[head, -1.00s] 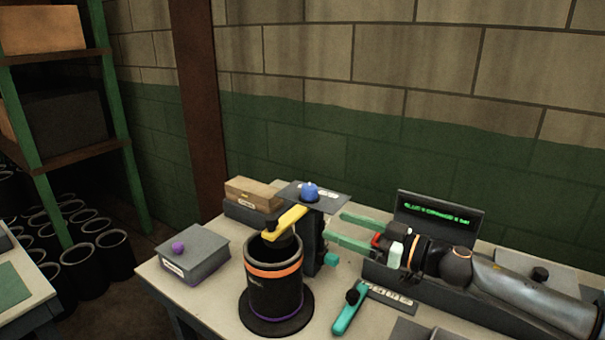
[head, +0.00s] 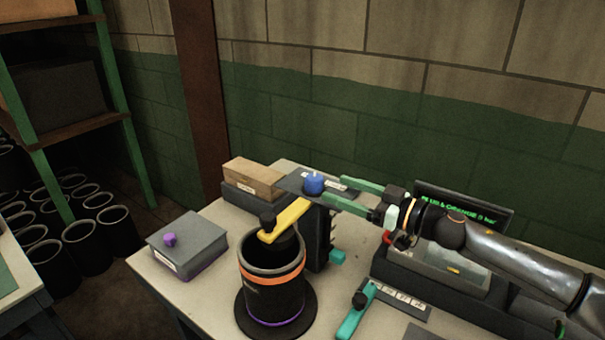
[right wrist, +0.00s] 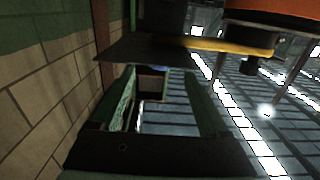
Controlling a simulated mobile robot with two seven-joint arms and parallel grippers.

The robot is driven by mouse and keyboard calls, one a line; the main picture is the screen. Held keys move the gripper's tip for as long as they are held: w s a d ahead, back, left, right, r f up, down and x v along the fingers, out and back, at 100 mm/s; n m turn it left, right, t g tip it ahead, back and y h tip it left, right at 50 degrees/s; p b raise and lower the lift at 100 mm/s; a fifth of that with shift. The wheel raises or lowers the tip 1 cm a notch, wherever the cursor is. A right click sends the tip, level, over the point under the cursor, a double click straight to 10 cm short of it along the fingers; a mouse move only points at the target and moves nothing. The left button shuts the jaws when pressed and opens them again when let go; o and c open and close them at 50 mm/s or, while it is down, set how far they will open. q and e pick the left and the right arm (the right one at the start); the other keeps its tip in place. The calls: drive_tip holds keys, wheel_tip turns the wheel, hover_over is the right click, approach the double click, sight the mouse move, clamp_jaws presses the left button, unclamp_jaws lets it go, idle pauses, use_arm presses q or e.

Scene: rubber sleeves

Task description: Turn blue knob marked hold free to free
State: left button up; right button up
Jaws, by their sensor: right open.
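The blue knob (head: 313,184) stands on a dark flat plate (head: 293,183) on top of a dark post, behind the black cylinder. A white label lies on the plate beside the knob; its words are too small to read. My right gripper (head: 337,191) comes in from the right with its two green fingers apart and empty. Its fingertips are close to the knob's right side; I cannot tell whether they touch it. My left gripper is out of view.
A cardboard box (head: 253,178) is behind left, a grey box with a purple knob (head: 169,240) at left. A teal lever (head: 356,312) lies at front right.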

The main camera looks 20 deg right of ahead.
sight(307, 176)
drive_tip(key=p+x, duration=0.2)
drive_tip(key=x, duration=0.6)
drive_tip(key=shift+w+a+r+p, duration=0.15)
drive_tip(key=shift+w+a+p, duration=0.05)
drive_tip(key=shift+w+p, duration=0.15)
drive_tip(key=shift+x, duration=0.8)
clamp_jaws()
